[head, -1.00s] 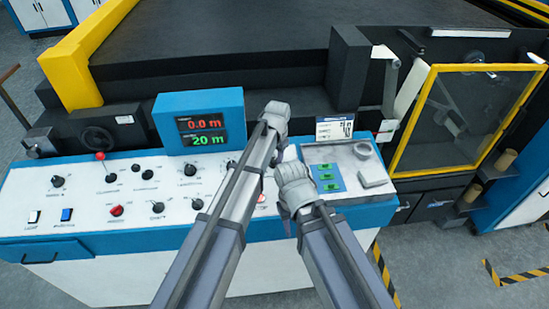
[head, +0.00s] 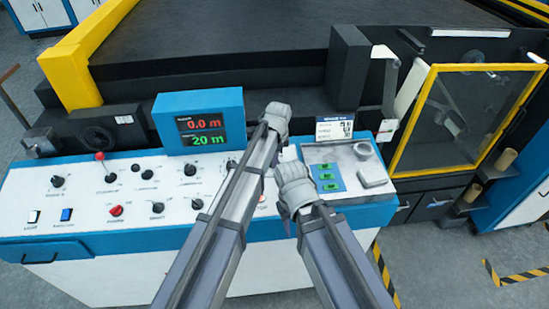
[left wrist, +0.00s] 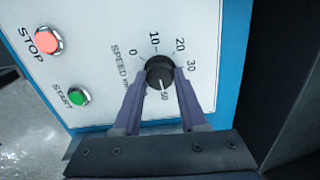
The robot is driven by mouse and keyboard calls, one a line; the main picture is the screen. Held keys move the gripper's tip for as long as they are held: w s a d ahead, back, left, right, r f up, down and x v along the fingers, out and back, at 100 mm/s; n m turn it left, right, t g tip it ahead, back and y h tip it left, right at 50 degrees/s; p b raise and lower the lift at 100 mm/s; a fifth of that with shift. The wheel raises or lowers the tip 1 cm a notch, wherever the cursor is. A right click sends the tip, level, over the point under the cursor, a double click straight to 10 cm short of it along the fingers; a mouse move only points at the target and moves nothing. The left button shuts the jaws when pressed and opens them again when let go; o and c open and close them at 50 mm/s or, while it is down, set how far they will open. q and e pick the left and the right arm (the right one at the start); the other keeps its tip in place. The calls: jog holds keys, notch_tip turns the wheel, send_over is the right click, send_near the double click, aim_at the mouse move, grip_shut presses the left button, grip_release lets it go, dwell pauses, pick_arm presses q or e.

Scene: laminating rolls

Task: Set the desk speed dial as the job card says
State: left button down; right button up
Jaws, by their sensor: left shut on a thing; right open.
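The speed dial (left wrist: 159,70) is a black round knob on a white panel in the left wrist view. Marks 0, 10, 20 and 30 show around it. Its white line points down between my fingers, toward a mark that looks like 50. My left gripper (left wrist: 162,88) is shut on the dial; in the head view the left gripper (head: 276,112) hides it. The job card (head: 335,128) stands behind the small grey tray; its text is too small to read. My right gripper (head: 293,175) is above the desk beside the tray; its fingers are hard to make out.
A red STOP button (left wrist: 47,40) and a green START button (left wrist: 78,95) lie left of the dial. Several other knobs cover the desk's left. The grey tray (head: 345,152) holds a small blue panel with green labels.

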pick_arm(q)
jog(key=shift+m, duration=0.5)
jog(key=shift+c, duration=2.2)
grip_release()
notch_tip(320, 180, up, 8)
jog(key=s+p, duration=0.1)
jog(key=p, duration=0.6)
jog(key=shift+s+d+f+p, duration=0.15)
jog(key=shift+s+d+p, duration=0.05)
jog(key=shift+p, duration=0.1)
